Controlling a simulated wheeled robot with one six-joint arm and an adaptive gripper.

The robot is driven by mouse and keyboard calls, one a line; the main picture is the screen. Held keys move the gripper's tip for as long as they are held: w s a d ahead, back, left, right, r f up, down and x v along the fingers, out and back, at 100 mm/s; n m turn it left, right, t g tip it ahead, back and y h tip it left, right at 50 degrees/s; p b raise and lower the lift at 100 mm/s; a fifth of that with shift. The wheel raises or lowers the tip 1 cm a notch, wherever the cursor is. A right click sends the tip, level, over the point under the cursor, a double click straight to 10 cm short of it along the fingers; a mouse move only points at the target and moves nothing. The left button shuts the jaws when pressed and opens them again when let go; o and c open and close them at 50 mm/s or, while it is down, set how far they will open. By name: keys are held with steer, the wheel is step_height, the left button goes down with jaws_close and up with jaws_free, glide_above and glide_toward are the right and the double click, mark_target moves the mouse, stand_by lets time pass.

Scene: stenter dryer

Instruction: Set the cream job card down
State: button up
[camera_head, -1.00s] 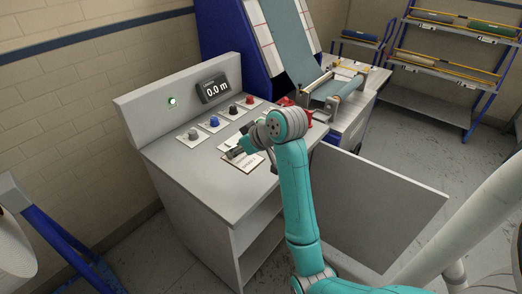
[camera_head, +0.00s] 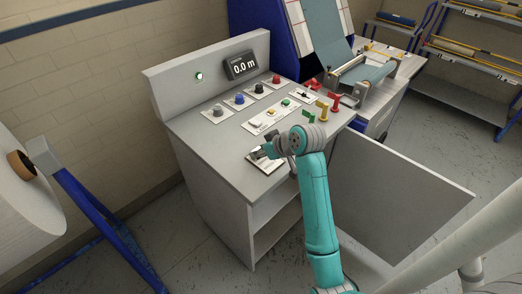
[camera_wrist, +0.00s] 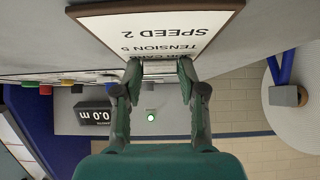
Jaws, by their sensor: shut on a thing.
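The cream job card (camera_wrist: 158,28) is a pale plate with a brown edge, and its upside-down print reads SPEED 2 and TENSION 5. My gripper (camera_wrist: 160,68) is shut on the near edge of the card, and the fingertips hide part of the lowest print line. In the head view the card (camera_head: 263,164) is low over the front part of the grey console top (camera_head: 206,143). My gripper (camera_head: 264,153) is at its far right side there, partly hidden by my wrist. I cannot tell whether the card touches the surface.
Behind the card are a button panel (camera_head: 272,114), a row of knobs including a blue one (camera_head: 239,98), and a 0.0 m display (camera_head: 241,66). An open grey door panel (camera_head: 400,200) hangs at the right. The console's left top is clear.

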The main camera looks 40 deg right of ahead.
steer(key=shift+f, duration=0.1)
steer(key=o, duration=1.1)
steer(key=shift+s+r, duration=0.1)
steer(key=shift+r, duration=0.15)
steer(key=v, duration=1.1)
steer(key=shift+s+r, duration=0.25)
steer(key=shift+s, duration=0.05)
